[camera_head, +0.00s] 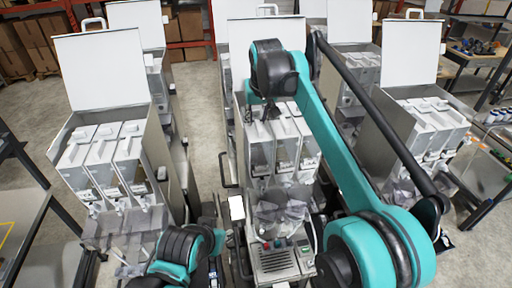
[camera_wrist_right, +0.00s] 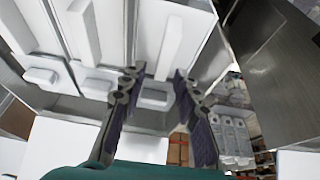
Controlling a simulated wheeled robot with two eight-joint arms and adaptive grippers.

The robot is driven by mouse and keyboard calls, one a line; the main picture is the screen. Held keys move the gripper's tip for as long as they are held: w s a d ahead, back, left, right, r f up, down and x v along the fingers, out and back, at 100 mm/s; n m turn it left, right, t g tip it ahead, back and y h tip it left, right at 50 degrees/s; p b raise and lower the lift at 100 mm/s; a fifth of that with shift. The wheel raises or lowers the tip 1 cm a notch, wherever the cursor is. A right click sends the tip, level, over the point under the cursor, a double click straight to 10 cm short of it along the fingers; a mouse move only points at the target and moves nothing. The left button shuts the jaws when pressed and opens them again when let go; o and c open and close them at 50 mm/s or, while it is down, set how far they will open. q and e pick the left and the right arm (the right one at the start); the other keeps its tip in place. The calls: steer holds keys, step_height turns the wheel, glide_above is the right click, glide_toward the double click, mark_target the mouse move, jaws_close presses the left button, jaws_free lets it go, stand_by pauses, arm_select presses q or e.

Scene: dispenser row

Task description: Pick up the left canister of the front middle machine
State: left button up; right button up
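The front middle machine (camera_head: 238,60) stands upright with its white lid raised and a row of three white canisters inside. Its left canister (camera_head: 259,137) is partly hidden below my right gripper (camera_head: 264,110). In the right wrist view, which looks upside down, this canister (camera_wrist_right: 176,38) is at the right end of the row, beside the grey side wall. My right gripper's dark fingers (camera_wrist_right: 157,80) are apart there, one on each side of the canister's end tab (camera_wrist_right: 154,97). Contact cannot be told. In the head view, my left arm shows at the bottom, but its gripper does not.
A similar open machine (camera_head: 112,160) stands to the left and another (camera_head: 412,110) to the right, with more behind. Worktables (camera_head: 30,215) flank the row. Grey floor (camera_head: 207,130) is free between the left and middle machines. Red shelves with boxes (camera_head: 25,45) are at the back.

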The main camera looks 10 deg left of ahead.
jaws_close()
steer(key=shift+r, duration=0.15)
steer(key=shift+r+p, duration=0.25)
steer(key=shift+p, duration=0.25)
steer(key=shift+s+f+b, duration=0.15)
steer(key=shift+s+b, duration=0.1)
steer(key=shift+b, duration=0.05)
steer(key=s+d+b, duration=0.1)
steer(key=s+d, duration=0.3)
steer(key=s, duration=0.5)
steer(key=s+d+b, duration=0.1)
steer(key=s+d, duration=0.3)
steer(key=s, duration=0.6)
steer(key=s+d, duration=0.4)
steer(key=s, duration=0.6)
steer(key=shift+d+b, duration=0.15)
steer(key=shift+b, duration=0.25)
